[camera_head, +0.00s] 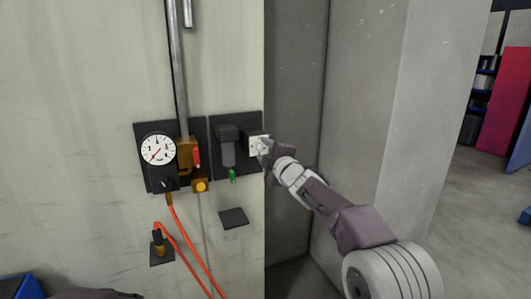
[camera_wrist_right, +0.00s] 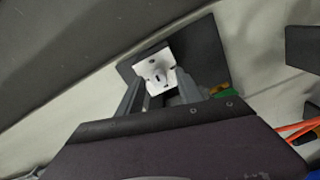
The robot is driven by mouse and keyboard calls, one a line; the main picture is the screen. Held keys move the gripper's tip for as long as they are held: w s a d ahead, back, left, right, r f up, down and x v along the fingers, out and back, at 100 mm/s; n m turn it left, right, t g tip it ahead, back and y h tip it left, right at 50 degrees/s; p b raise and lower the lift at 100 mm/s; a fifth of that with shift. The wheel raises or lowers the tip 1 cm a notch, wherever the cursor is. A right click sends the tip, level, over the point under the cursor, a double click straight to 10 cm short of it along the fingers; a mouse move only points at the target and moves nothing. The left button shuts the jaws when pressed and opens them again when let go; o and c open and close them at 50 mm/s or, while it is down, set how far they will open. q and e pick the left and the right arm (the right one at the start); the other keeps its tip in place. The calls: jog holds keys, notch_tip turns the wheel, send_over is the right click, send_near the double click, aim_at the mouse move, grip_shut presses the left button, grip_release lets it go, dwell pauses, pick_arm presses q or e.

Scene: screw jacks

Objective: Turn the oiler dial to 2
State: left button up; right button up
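The oiler dial (camera_head: 256,144) is a small white plate with dark marks, on the right side of the dark wall panel (camera_head: 257,118). In the right wrist view the white dial (camera_wrist_right: 157,71) shows a round pale knob at its centre. My right gripper (camera_head: 268,151) is close in front of the dial. In the wrist view the right gripper (camera_wrist_right: 160,88) has its two grey fingers apart, one on each side of the knob. Contact with the knob cannot be told. The number the dial points to is too small to read. My left gripper is out of view.
A dark cylinder unit (camera_head: 227,146) with a green fitting (camera_head: 232,175) hangs left of the dial. Farther left are a white gauge (camera_head: 158,149), a red lever (camera_head: 197,157) and a vertical pipe (camera_head: 178,75). Orange hoses (camera_head: 190,250) hang below. A grey pillar (camera_head: 365,90) stands right.

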jog(key=shift+s+d+f, duration=0.1)
jog(key=shift+s+d, duration=0.05)
jog(key=shift+s, duration=0.1)
jog(key=b+v, duration=0.3)
jog(key=v, duration=0.5)
jog(key=shift+s, duration=0.25)
jog(key=s+d+f+m+g+h, duration=0.2)
jog(key=s+d+f+m, duration=0.25)
jog(key=f, duration=0.45)
jog(key=s+d+f+m+g+h, duration=0.25)
jog(key=d+f, duration=0.25)
jog(key=f, duration=0.4)
jog(key=s+d+f+m+g+h, duration=0.2)
jog(key=s+d+f+m+g, duration=0.15)
jog(key=f, duration=0.55)
jog(key=s+f+m+g, duration=0.3)
jog(key=s+f, duration=0.3)
jog(key=s, duration=0.5)
jog(key=s+d+f+m+g, duration=0.1)
jog(key=s+f+m+g, duration=0.3)
jog(key=s, duration=0.7)
notch_tip(320, 180, down, 3)
jog(key=shift+f+m, duration=0.1)
jog(key=shift+m, duration=1.05)
